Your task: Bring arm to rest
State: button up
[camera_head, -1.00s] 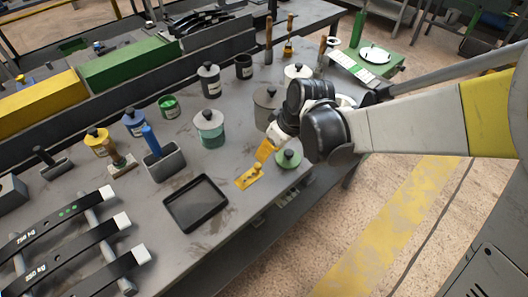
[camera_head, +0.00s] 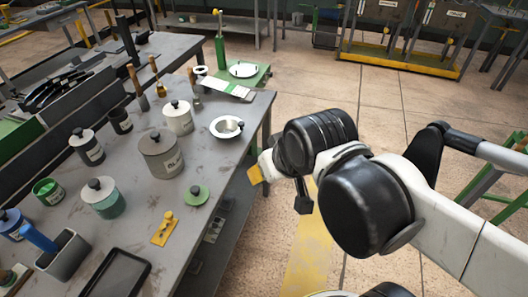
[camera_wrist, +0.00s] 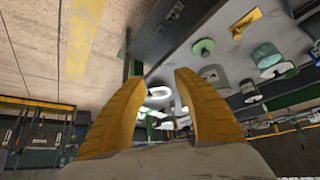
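My gripper (camera_head: 255,174) is just off the right edge of the grey workbench in the head view, with one yellow finger showing beside my white and black wrist. In the wrist view my gripper (camera_wrist: 152,92) has its two yellow fingers apart, with nothing between them but background. The gripper is open and empty. Most of the gripper is hidden behind my wrist in the head view.
The workbench (camera_head: 130,187) holds several lidded pots, a white bowl (camera_head: 226,127), a green lid (camera_head: 195,196), a yellow tool (camera_head: 164,229) and a black tray (camera_head: 115,272). Beyond it are a green table (camera_head: 250,79) and open floor (camera_head: 345,88). A yellow-framed rack (camera_head: 410,40) stands behind.

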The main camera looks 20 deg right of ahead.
jog(key=shift+s+d+m, duration=0.5)
jog(key=shift+s+d, duration=0.3)
jog(key=shift+d, duration=0.15)
dwell(0.5)
